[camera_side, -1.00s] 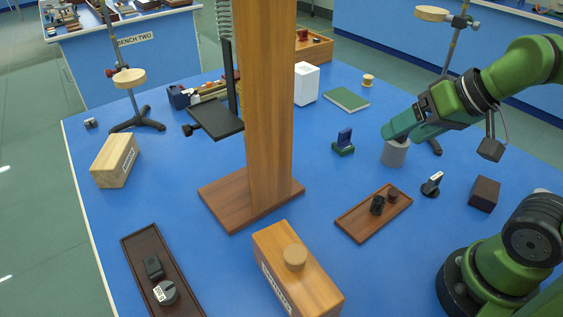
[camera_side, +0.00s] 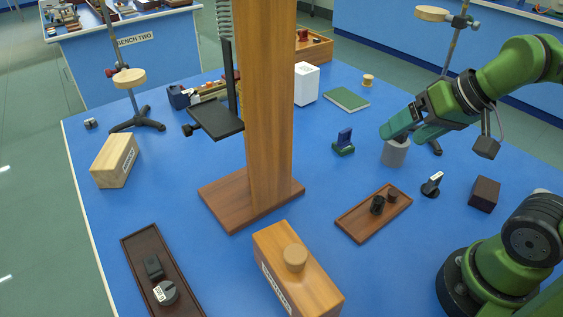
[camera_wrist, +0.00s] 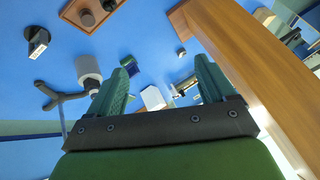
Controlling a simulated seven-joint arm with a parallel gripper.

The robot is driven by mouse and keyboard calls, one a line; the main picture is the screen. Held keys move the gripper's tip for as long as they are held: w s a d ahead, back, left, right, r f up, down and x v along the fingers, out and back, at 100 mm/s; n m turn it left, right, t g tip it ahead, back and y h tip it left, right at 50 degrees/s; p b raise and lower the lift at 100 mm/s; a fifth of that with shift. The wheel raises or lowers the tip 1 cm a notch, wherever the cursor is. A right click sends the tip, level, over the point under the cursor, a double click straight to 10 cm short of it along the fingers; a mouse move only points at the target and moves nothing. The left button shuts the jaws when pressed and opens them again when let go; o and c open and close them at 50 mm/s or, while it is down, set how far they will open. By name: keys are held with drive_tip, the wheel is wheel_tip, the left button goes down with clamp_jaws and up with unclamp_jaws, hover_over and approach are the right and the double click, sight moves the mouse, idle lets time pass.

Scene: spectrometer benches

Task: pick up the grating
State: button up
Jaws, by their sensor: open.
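The grating appears to be the small blue plate in a dark green base (camera_side: 344,141), upright on the blue bench, left of a grey cylinder (camera_side: 395,154). In the wrist view the blue plate (camera_wrist: 131,64) shows just beyond the tip of the left finger, partly hidden by it. My gripper (camera_side: 404,131) has teal fingers and is to the right of the grating, apart from it, in front of or above the grey cylinder in the picture. In the wrist view my gripper (camera_wrist: 164,68) is open, with nothing held between the fingers.
A tall wooden post (camera_side: 270,100) stands left of the grating. A green book (camera_side: 347,99) and white box (camera_side: 306,84) lie behind it. A brown tray (camera_side: 357,224) with dark knobs, a small black stand (camera_side: 432,185) and a dark block (camera_side: 484,194) are nearer. Bare bench surrounds the grating.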

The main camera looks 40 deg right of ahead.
drive_tip(key=w+d+f+m+g+h, duration=0.1)
drive_tip(key=w+d+f+g, duration=0.2)
drive_tip(key=d, duration=0.5)
drive_tip(key=n+g, duration=0.5)
drive_tip(key=g, duration=0.1)
hover_over(437, 175)
drive_tip(key=w, duration=0.2)
wheel_tip(437, 175, down, 4)
drive_tip(key=f, duration=0.3)
drive_tip(key=s+f, duration=0.1)
drive_tip(key=f, duration=0.6)
drive_tip(key=shift+s+a+f, duration=0.2)
drive_tip(key=shift+a+f, duration=0.05)
drive_tip(key=shift+f, duration=0.15)
drive_tip(key=shift+s+d+f, duration=0.1)
drive_tip(key=shift+s+f, duration=0.15)
drive_tip(key=shift+f, duration=1.1)
drive_tip(key=shift+s+d+f, duration=0.1)
drive_tip(key=shift+s+f, duration=0.1)
drive_tip(key=shift+f, duration=1.1)
drive_tip(key=c, duration=1.1)
drive_tip(key=shift+r+t, duration=0.15)
drive_tip(key=shift+t, duration=0.15)
